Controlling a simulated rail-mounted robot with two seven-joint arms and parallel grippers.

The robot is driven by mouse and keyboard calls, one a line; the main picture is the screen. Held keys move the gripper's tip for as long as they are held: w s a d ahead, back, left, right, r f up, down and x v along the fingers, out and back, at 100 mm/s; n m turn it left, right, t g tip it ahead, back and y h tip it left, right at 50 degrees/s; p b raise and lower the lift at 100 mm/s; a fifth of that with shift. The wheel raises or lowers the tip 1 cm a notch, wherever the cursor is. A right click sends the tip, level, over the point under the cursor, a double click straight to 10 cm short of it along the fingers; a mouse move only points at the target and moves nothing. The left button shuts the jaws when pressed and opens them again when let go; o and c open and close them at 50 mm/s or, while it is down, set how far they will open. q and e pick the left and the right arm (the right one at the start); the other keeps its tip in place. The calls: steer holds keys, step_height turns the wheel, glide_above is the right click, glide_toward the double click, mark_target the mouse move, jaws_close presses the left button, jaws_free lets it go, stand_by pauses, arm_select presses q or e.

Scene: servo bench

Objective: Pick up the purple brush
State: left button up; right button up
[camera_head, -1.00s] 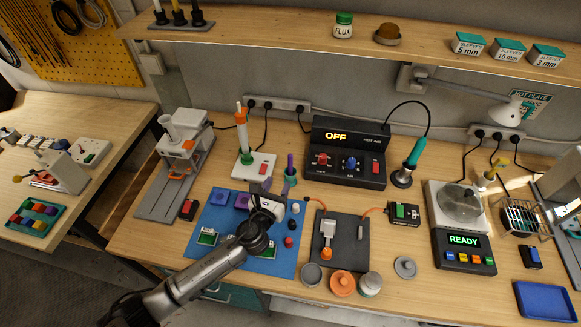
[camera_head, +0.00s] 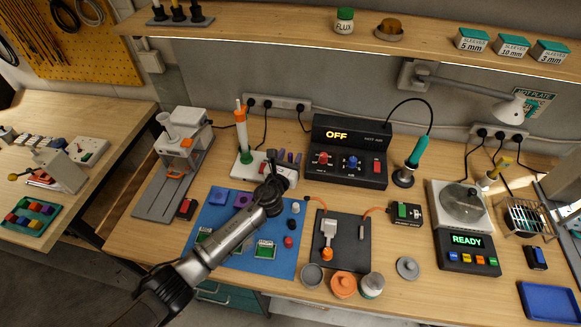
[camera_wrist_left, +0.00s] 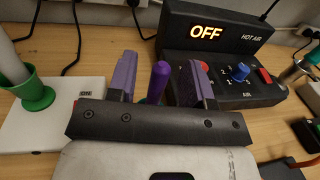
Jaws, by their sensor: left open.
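The purple brush (camera_wrist_left: 158,82) shows in the left wrist view as an upright purple handle with a rounded top. It stands between the two fingers of my left gripper (camera_wrist_left: 160,82), which are open on either side of it. In the head view the brush (camera_head: 290,157) is a small purple tip between the fingers of my left gripper (camera_head: 289,156). My gripper and wrist hide the brush's lower part and the green cup that holds it. My right gripper is out of view.
The black hot air station (camera_head: 346,152) stands just right of my gripper. A white base with an orange and green stand (camera_head: 242,135) is just left. The blue mat (camera_head: 285,262) and dark pad (camera_head: 352,240) lie in front.

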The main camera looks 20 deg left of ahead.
arm_select(q)
steer(key=shift+w, duration=0.3)
steer(key=shift+c, duration=0.4)
jaws_close()
